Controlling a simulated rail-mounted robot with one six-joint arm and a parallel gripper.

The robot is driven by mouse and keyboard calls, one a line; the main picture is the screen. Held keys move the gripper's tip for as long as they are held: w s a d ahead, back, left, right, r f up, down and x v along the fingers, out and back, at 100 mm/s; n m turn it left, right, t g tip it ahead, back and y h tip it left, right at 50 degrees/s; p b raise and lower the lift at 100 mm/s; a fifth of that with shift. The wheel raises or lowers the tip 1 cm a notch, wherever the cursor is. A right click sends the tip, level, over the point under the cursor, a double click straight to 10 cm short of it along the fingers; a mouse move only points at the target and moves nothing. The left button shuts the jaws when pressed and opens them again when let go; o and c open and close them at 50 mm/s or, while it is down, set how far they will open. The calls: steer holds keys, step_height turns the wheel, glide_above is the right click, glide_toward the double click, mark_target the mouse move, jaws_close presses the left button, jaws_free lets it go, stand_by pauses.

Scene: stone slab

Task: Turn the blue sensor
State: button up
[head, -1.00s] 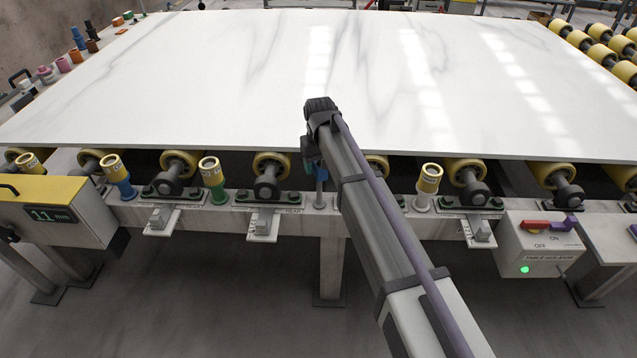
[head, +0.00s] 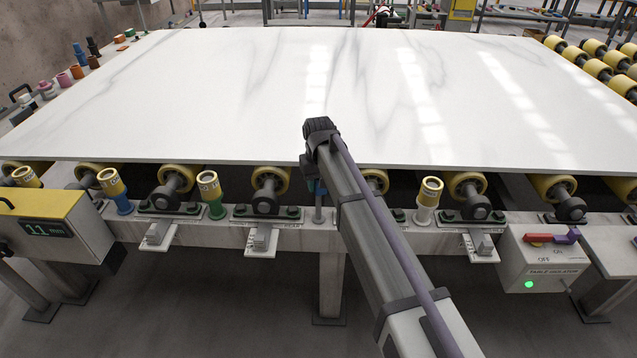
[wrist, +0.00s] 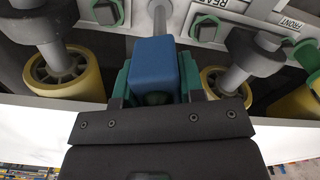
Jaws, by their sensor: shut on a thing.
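The blue sensor (wrist: 155,65) is a blue block on a grey post, seen in the wrist view at the top centre. My gripper (wrist: 153,82) has its teal fingers on both sides of the block and is shut on it. In the head view my gripper (head: 314,187) is low at the slab's front edge, mostly hidden behind my own arm. The sensor's face and turn angle are not clear there.
A white marble slab (head: 250,90) lies on yellow rollers (head: 270,180) just above. Yellow-topped posts with blue (head: 114,190), green (head: 210,192) and white (head: 428,200) bases stand along the front rail. A table isolator box (head: 545,258) is at right.

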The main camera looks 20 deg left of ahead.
steer(key=m, duration=0.4)
steer(key=o, duration=0.9)
steer(key=shift+o, duration=0.2)
step_height(320, 180, up, 11)
steer(key=p, duration=1.1)
steer(key=shift+r, duration=0.1)
steer(key=shift+f, duration=0.2)
